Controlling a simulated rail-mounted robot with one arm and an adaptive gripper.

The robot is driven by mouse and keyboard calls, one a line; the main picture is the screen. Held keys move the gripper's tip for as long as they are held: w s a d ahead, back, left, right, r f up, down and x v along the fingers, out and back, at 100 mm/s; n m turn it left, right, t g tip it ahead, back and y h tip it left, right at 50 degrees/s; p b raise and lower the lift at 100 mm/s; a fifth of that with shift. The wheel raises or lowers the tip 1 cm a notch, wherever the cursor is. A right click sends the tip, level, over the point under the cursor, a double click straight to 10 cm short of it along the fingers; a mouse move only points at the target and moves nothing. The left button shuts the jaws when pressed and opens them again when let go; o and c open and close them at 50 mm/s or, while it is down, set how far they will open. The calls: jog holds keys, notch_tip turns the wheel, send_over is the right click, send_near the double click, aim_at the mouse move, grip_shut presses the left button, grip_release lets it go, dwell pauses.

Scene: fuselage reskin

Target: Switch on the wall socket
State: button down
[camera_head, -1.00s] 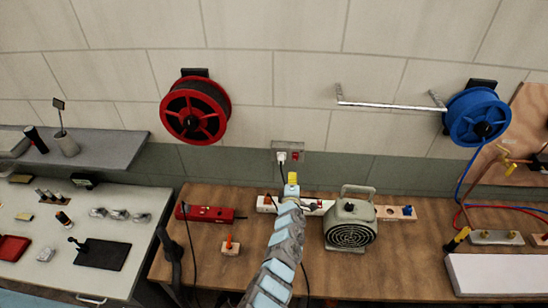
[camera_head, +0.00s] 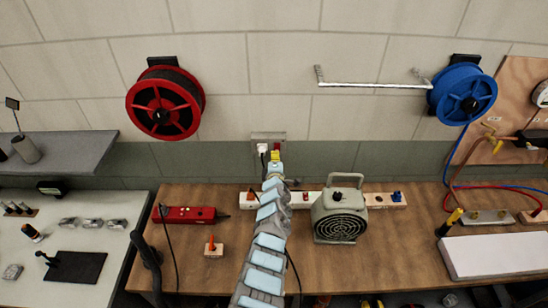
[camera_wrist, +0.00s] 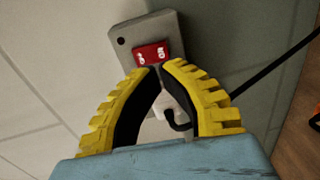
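The wall socket (camera_head: 255,138) is a grey plate on the wall above the back of the workbench. A white plug (camera_head: 262,148) with a black cable sits in its left side, and a red switch (camera_head: 277,145) is on its right. In the wrist view, the red rocker switch (camera_wrist: 151,53) with white markings is just beyond my yellow fingertips. My gripper (camera_wrist: 158,68) has its fingertips together, pointing at the switch's lower edge; I cannot tell whether they touch. Part of the plug (camera_wrist: 162,108) shows between the fingers. The switch's position is not clear.
The black cable (camera_wrist: 280,65) runs off to the right close to the fingers. A power strip (camera_head: 305,200), a grey-green heater (camera_head: 340,215) and a red tool (camera_head: 185,215) are on the workbench (camera_head: 200,275). Red (camera_head: 165,103) and blue reels (camera_head: 463,95) hang on the wall.

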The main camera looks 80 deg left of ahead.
aim_at(275, 149)
jog(key=shift+w+a+f+b, duration=0.15)
jog(key=shift+a+f+b, duration=0.05)
jog(key=shift+a+b, duration=1.05)
jog(key=shift+a+r+b, duration=0.15)
jog(key=shift+a+b, duration=0.15)
jog(key=shift+b, duration=0.35)
